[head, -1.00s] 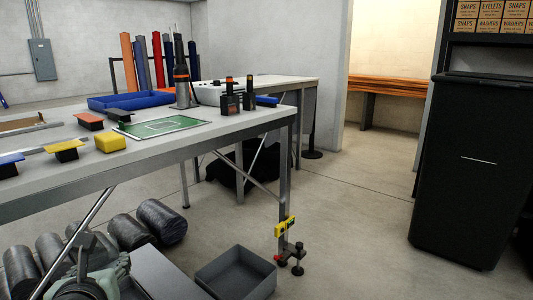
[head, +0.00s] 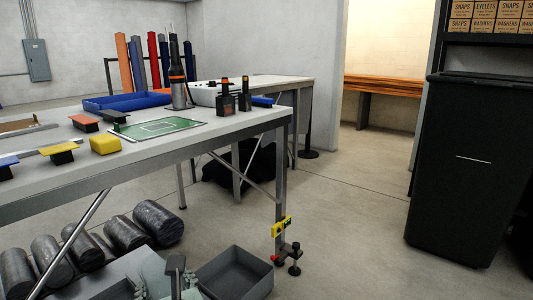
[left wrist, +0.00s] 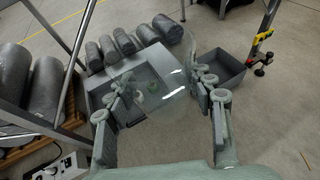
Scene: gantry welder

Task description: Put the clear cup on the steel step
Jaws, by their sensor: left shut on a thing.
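The clear cup (left wrist: 165,84) shows in the left wrist view as a faint see-through shape with a curved rim. My left gripper (left wrist: 162,100) is shut on it, one finger on each side. The steel step (left wrist: 125,68) is the grey flat-topped block behind and below the cup in that view; the cup and fingers cover part of it. In the head view my left gripper (head: 176,280) is at the bottom edge, in front of the step (head: 118,272), and I cannot make out the cup there. Whether the cup touches the step is unclear. My right gripper is not in view.
A grey open bin (head: 237,272) stands right of the step. Dark rolls (head: 158,222) lie behind and left of it. A workbench (head: 240,137) stands above, its leg carrying a yellow level (head: 282,227) and a clamp (head: 294,260). Open floor lies to the right.

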